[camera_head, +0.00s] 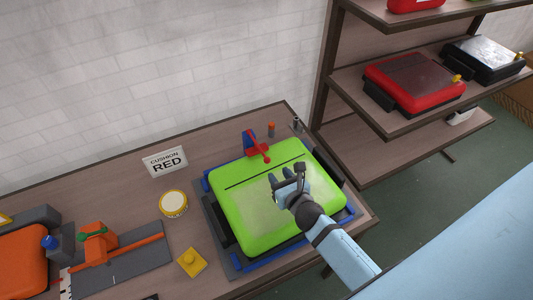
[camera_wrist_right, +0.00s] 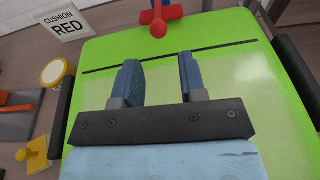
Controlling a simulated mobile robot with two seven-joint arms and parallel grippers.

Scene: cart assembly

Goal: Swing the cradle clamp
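The cradle clamp (camera_head: 258,149) has a blue upright and a red arm with a red ball end. It stands at the far edge of the blue cradle (camera_head: 350,212), and its red arm reaches over the edge of a green cushion (camera_head: 240,221). The red ball also shows at the top of the right wrist view (camera_wrist_right: 158,28). My right gripper (camera_head: 287,179) is above the green cushion, nearer than the clamp and apart from it. In the right wrist view its two blue fingers (camera_wrist_right: 160,80) are spread with nothing between them. My left gripper is not in view.
A "CUSHION RED" sign (camera_head: 166,161), a yellow-rimmed round tin (camera_head: 173,204) and a yellow knobbed block (camera_head: 192,262) are left of the cradle. An orange-handled tool (camera_head: 97,243) lies farther left. A shelf with a red case (camera_head: 414,84) stands at the right.

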